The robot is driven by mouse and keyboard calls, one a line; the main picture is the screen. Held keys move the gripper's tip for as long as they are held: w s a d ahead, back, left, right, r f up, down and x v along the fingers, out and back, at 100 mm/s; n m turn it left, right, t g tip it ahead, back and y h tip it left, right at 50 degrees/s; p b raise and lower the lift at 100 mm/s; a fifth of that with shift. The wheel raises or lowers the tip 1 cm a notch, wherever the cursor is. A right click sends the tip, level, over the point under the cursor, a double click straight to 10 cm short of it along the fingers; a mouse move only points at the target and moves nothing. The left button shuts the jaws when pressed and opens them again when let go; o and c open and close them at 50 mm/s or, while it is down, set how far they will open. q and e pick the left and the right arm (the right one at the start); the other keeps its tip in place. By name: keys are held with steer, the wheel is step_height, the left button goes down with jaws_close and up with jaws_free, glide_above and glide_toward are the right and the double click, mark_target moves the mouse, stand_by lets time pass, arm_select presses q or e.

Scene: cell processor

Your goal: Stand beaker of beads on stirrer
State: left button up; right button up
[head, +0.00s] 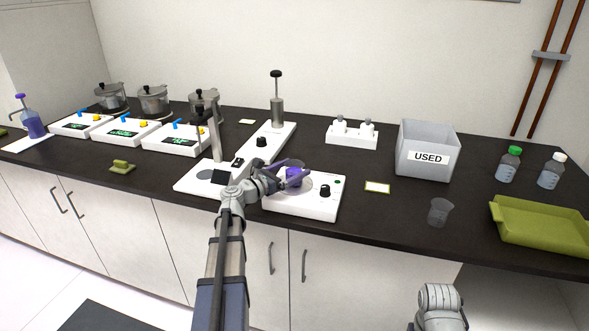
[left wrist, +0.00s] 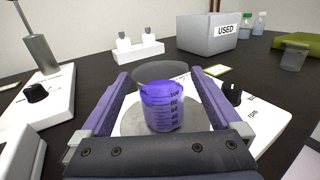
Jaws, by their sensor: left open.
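The beaker of purple beads (head: 293,176) stands upright on the round plate of the white stirrer (head: 312,206). In the left wrist view, the beaker (left wrist: 162,108) sits near the middle of the grey plate, with purple contents below a clear rim. The stirrer (left wrist: 262,118) shows its black knob on the right. My left gripper (head: 284,177) is open, with its purple fingers on either side of the beaker and a gap visible at each side. My right gripper is out of view; only a part of my right arm shows at the bottom right.
Left of the stirrer is a white stand device (head: 208,178) with a black-topped post. An empty beaker (head: 439,212), a green tray (head: 543,226) and a grey USED bin (head: 427,150) are to the right. A small card (head: 377,187) lies beside the stirrer.

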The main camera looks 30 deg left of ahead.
arm_select(q)
steer(key=v, duration=1.1)
steer(key=shift+s, duration=0.15)
